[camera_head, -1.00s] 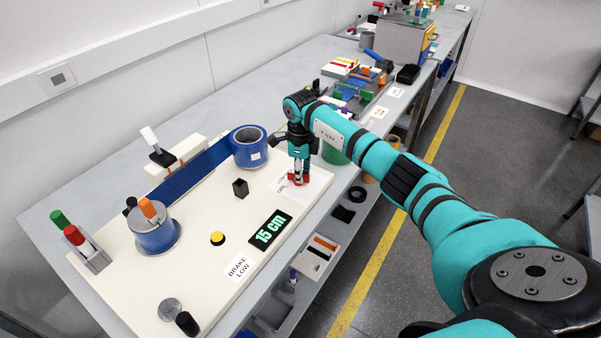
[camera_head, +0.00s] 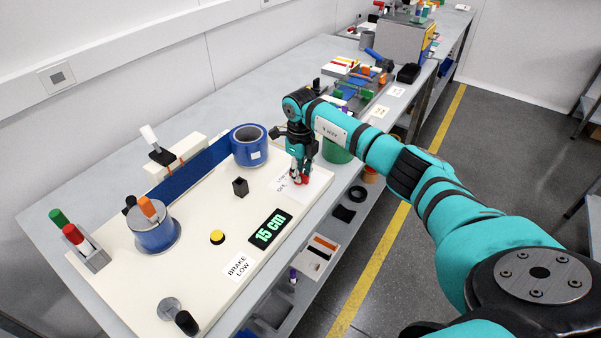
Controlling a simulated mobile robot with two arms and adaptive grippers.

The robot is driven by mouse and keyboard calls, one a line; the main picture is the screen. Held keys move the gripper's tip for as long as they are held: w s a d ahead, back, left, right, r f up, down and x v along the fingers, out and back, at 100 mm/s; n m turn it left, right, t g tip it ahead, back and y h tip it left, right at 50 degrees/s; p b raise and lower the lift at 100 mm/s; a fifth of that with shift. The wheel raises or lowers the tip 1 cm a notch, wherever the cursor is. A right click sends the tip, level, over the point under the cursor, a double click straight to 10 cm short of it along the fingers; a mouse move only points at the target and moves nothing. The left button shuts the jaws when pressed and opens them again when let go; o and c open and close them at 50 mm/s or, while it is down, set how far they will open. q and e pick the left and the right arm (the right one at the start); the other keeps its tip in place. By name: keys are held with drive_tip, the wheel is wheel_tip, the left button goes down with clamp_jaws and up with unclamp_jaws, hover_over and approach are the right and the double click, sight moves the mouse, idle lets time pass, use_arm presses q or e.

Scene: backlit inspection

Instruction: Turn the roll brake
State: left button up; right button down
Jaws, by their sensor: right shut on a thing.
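My right gripper (camera_head: 300,175) points down at the right edge of the cream board (camera_head: 205,262). It is shut on a small red part (camera_head: 303,180), mostly hidden by the fingers. A white label, partly covered, lies beside it. A "BRAKE LOW" label (camera_head: 240,267) lies on the board near its front edge, by a display (camera_head: 270,229) reading 15 cm. Blue film (camera_head: 195,170) runs to a blue roll (camera_head: 249,146) at the back. Another blue roll (camera_head: 155,232) stands at the left. My left gripper is not in view.
A yellow button (camera_head: 217,237) and a small black block (camera_head: 240,187) stand mid-board. Red and green handles (camera_head: 73,233) stand at the left. Further back, the bench carries several tools.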

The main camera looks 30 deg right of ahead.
drive_tip(key=m, duration=0.5)
drive_tip(key=shift+a+m, duration=0.1)
drive_tip(key=shift+m, duration=0.2)
drive_tip(key=m+p, duration=0.1)
drive_tip(key=m, duration=0.4)
drive_tip(key=shift+w+a+m, duration=0.1)
drive_tip(key=shift+m, duration=0.3)
drive_tip(key=c, duration=1.4)
unclamp_jaws()
wheel_tip(320, 180, up, 12)
drive_tip(key=shift+r, duration=0.1)
